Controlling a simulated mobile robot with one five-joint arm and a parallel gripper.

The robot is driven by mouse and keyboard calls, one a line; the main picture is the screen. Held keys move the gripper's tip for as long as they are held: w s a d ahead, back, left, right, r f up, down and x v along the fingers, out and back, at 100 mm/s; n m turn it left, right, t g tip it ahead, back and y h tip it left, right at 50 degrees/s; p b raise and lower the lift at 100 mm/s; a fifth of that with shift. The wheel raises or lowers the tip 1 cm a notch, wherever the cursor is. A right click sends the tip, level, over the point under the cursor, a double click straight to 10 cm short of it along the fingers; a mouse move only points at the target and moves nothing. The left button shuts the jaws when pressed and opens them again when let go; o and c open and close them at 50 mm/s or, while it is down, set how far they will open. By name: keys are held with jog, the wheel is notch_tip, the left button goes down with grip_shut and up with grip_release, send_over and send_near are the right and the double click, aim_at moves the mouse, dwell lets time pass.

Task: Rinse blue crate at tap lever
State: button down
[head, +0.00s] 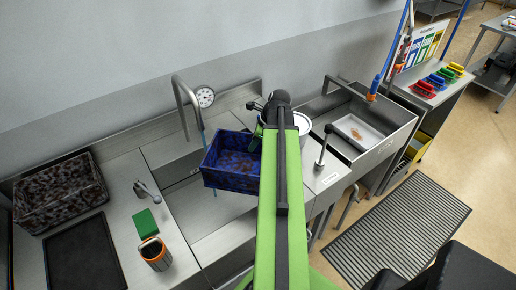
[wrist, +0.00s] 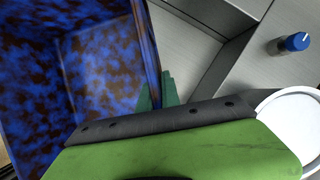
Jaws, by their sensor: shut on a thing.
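The blue crate (head: 230,165), mottled with brown patches, is held over the sink basin (head: 195,200) in the head view. Its inside fills the left of the wrist view (wrist: 100,75). My gripper (head: 258,136) is shut on the crate's right wall; its green fingertips (wrist: 168,92) show in the wrist view. A tall bent tap (head: 183,95) stands behind the crate. A thin blue stream runs from its spout; I cannot tell whether it meets the crate. A chrome lever (head: 146,190) stands left of the basin, and a black-topped one (head: 325,145) stands right.
A dark mottled crate (head: 60,190) and a black tray (head: 85,258) occupy the left counter. A green sponge (head: 145,223) and an orange-rimmed cup (head: 155,252) lie near the basin. A white round tub (head: 303,124) stands right of my gripper. A second sink (head: 375,140) holds a white tray.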

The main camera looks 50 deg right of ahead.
jog(key=shift+w+d+f+b, duration=0.1)
jog(key=shift+w+f+b, duration=0.2)
jog(key=shift+w, duration=1.35)
jog(key=shift+w+f+b, duration=0.3)
jog(key=shift+w+f, duration=0.05)
jog(key=shift+w, duration=1.25)
jog(key=shift+w+d+f+b, duration=0.1)
jog(key=shift+w+f+b, duration=0.2)
jog(key=shift+w, duration=1.35)
jog(key=shift+d, duration=0.1)
jog(key=shift+d, duration=0.5)
jog(key=shift+a, duration=0.2)
jog(key=shift+a, duration=0.45)
jog(key=shift+d, duration=0.15)
jog(key=shift+d, duration=0.45)
